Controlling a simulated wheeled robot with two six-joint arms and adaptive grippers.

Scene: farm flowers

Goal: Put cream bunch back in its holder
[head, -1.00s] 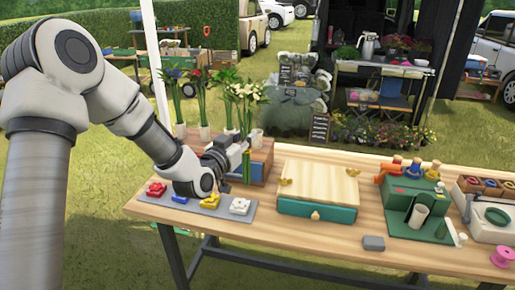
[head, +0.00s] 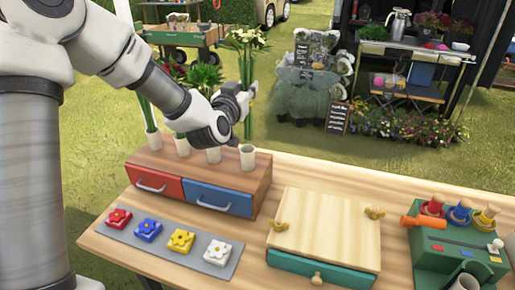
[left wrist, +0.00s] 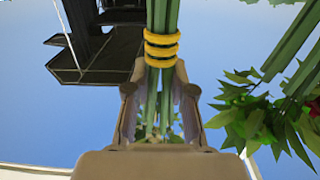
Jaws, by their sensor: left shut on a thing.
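The cream bunch (head: 246,40) stands nearly upright, with pale flowers on top and long green stems. My left gripper (head: 246,98) is shut on its stems. The left wrist view shows the stems with yellow bands (left wrist: 161,45) between the fingers (left wrist: 160,105). The stems' lower ends appear just above or behind the rim of the rightmost pale tube holder (head: 247,158); I cannot tell whether they are inside. This holder stands on the wooden drawer box (head: 262,178). My right gripper is not in view.
Other bunches stand in tubes to the left, partly behind my left arm. A mat (head: 125,237) with red, blue, yellow and white flower blocks lies in front. A wooden-lidded box (head: 328,228) and a green stand (head: 455,258) are to the right.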

